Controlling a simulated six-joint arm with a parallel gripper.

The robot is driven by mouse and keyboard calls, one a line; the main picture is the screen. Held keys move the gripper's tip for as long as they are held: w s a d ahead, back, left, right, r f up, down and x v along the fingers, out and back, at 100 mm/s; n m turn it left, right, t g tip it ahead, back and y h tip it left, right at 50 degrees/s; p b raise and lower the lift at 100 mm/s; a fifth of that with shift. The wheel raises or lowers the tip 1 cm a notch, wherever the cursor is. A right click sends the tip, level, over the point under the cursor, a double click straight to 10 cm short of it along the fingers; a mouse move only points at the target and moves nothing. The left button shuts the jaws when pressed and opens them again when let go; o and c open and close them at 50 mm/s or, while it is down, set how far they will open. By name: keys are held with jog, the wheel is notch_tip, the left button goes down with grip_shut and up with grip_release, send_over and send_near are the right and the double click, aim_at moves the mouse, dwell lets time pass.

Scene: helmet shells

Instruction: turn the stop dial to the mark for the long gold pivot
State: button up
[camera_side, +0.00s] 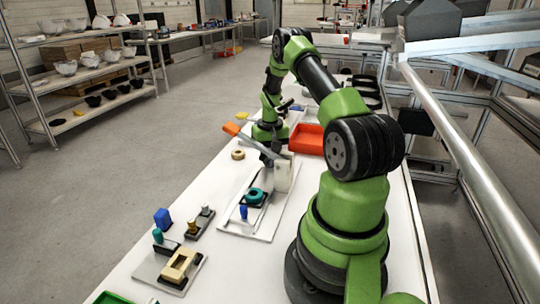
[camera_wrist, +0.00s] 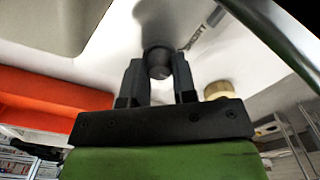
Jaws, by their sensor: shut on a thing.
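In the wrist view my gripper (camera_wrist: 158,75) has its two dark fingers on either side of a small dark round knob (camera_wrist: 158,56), which I take for the stop dial. It is shut on the knob, which stands against a pale surface. I cannot identify the long gold pivot.
An orange tray (camera_side: 309,139) stands behind the station; it also shows in the wrist view (camera_wrist: 45,95). A tan ring (camera_side: 238,154) lies left of the station. A teal ring (camera_side: 254,196) and blue-handled tool (camera_side: 244,212) are in front. A tan-framed fixture (camera_side: 180,265) is nearer.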

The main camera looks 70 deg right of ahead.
jog(key=o, duration=0.9)
notch_tip(320, 180, up, 10)
